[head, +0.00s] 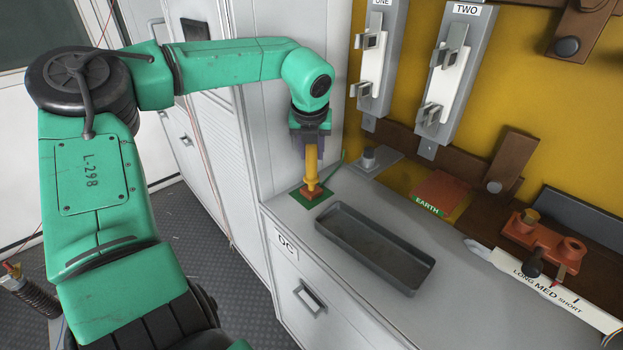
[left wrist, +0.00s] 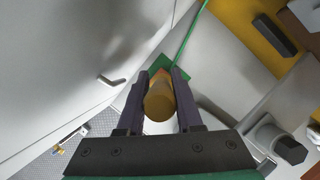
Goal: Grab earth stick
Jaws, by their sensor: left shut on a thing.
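The earth stick (head: 311,168) is an upright yellow rod with a brown-orange foot, at the left end of the grey counter in the head view. Its foot is at a small green pad (head: 325,205); a green wire runs up from beside it. My left gripper (head: 311,150) points down from above and is shut on the stick's upper part. In the left wrist view the stick's round yellow end (left wrist: 159,103) sits between the two dark fingers. I cannot tell whether the foot still touches the pad. My right gripper is not in view.
An empty dark grey tray (head: 425,273) lies on the counter right of the stick. A brown plate marked EARTH (head: 444,193) is further back. Fuse holders ONE (head: 380,60) and TWO (head: 456,75) are on the yellow wall. A LONG MED SHORT tester (head: 545,290) is at the right.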

